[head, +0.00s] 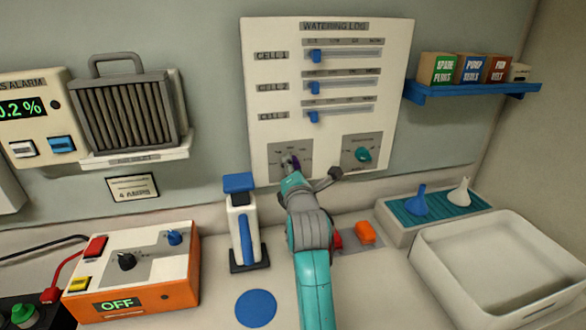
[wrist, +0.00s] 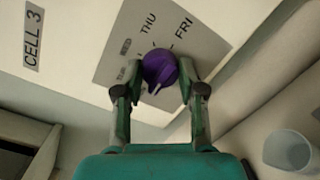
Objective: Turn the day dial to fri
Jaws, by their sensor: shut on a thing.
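The purple day dial (wrist: 160,68) is on a grey plate (wrist: 115,62) on the watering log panel (head: 258,140). In the wrist view THU and FRI read clearly above the dial, with smaller, blurred labels to its left. My gripper (wrist: 160,80) is shut on the dial, one finger on each side.
A second dial, teal (head: 363,155), is to the right on the same panel, with three blue sliders above. A white and blue bottle-like device (head: 243,228) stands left of my arm. A red-orange block (head: 365,232) and an empty white tray (head: 500,265) are to the right.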

